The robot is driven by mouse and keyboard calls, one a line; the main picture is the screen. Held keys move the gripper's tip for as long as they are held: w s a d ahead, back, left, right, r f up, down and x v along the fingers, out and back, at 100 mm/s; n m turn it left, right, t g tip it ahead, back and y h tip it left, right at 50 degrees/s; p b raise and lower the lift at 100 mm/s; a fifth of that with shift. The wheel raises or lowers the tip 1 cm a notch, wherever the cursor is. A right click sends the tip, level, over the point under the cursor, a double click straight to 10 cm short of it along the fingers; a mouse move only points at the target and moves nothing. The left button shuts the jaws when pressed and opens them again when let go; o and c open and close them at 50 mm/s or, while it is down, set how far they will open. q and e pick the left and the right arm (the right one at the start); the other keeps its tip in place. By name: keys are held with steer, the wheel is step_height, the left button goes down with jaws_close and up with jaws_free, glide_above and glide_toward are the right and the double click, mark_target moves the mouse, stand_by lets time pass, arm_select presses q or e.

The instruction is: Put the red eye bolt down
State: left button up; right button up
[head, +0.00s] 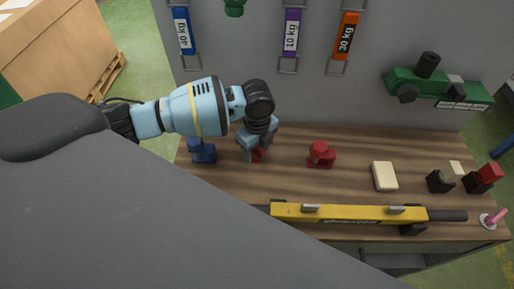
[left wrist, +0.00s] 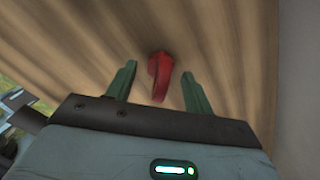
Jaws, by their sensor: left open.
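The red eye bolt (head: 258,155) is on the wooden bench top, mostly hidden behind my left gripper in the head view. In the left wrist view the red eye bolt (left wrist: 160,77) shows between the two green fingers, with a gap on each side, and it appears to rest on the wood. My left gripper (head: 254,153) is open over it, pointing down; its spread fingers (left wrist: 158,86) also show in the left wrist view. My right gripper is not in view.
A blue part (head: 203,152) stands just left of the gripper, and another red part (head: 320,155) to its right. A cream block (head: 384,176) and two black-based pieces lie further right. A yellow tool (head: 345,214) lies along the front. A grey panel (head: 330,95) rises behind.

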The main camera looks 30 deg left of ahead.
arm_select(q)
steer(key=shift+r, duration=0.1)
step_height(320, 180, up, 12)
steer(key=p, duration=0.1)
stand_by(0.4)
stand_by(0.5)
